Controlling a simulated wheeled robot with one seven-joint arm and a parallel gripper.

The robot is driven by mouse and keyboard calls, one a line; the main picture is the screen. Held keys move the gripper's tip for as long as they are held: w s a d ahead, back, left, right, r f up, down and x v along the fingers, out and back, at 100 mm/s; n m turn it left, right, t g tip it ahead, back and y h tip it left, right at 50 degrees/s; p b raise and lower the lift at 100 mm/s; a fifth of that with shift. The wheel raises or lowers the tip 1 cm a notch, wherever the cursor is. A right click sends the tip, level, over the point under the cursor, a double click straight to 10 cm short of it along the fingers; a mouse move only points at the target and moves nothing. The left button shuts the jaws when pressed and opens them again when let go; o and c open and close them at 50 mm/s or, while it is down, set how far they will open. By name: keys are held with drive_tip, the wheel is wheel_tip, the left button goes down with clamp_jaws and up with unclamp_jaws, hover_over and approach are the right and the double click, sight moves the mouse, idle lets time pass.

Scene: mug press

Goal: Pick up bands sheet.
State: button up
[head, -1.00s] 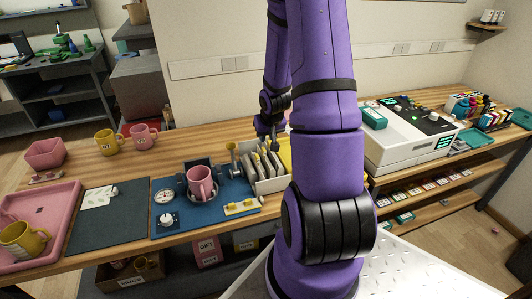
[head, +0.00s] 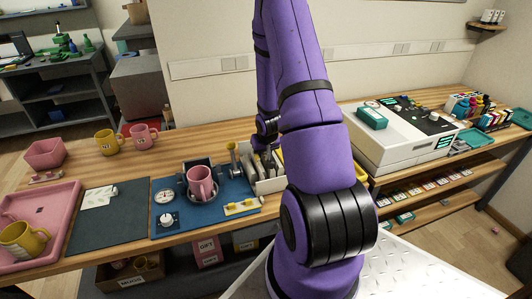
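A white rack (head: 268,187) with several upright slots stands on the bench, right of the blue press mat. Pale sheets or dividers (head: 250,166) stand in it. I cannot tell which of them is the bands sheet; the labels are too small to read. My gripper (head: 268,152) points down at the rack's top, among the upright pieces. Its fingertips are small and dark, partly hidden by the rack's contents, so I cannot tell whether it is open, shut or holding a sheet. My purple arm covers the right part of the rack.
Left of the rack, a pink mug (head: 201,182) sits in the press on the blue mat (head: 235,190). A dark mat (head: 105,215) and a pink tray (head: 62,205) lie further left. A white printer (head: 400,145) stands right. A yellow edge (head: 279,160) shows behind my arm.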

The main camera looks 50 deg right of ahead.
drive_tip(key=shift+w+f, duration=0.1)
drive_tip(key=shift+f, duration=0.15)
clamp_jaws()
drive_tip(key=shift+d+r, duration=0.1)
